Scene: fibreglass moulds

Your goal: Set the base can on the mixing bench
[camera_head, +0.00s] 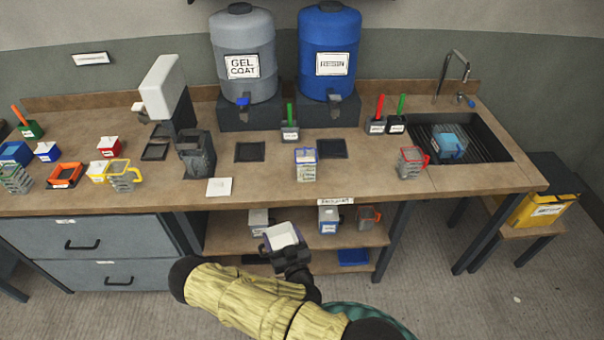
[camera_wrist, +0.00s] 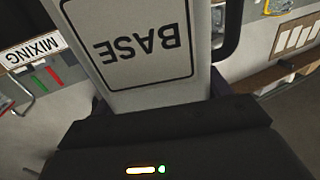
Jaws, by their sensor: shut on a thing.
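The mixing bench (camera_head: 262,184) is a long brown worktop behind and above the can. A MIXING sign (camera_wrist: 32,50) shows at left in the wrist view.
A clear-walled cup with a blue rim (camera_head: 305,165) stands near the bench's front edge, right of a white card (camera_head: 219,187). A red-handled cup (camera_head: 411,162) stands further right. Bare worktop lies between them. A lower shelf (camera_head: 228,240) holds several containers. A sink (camera_head: 460,138) is at right.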

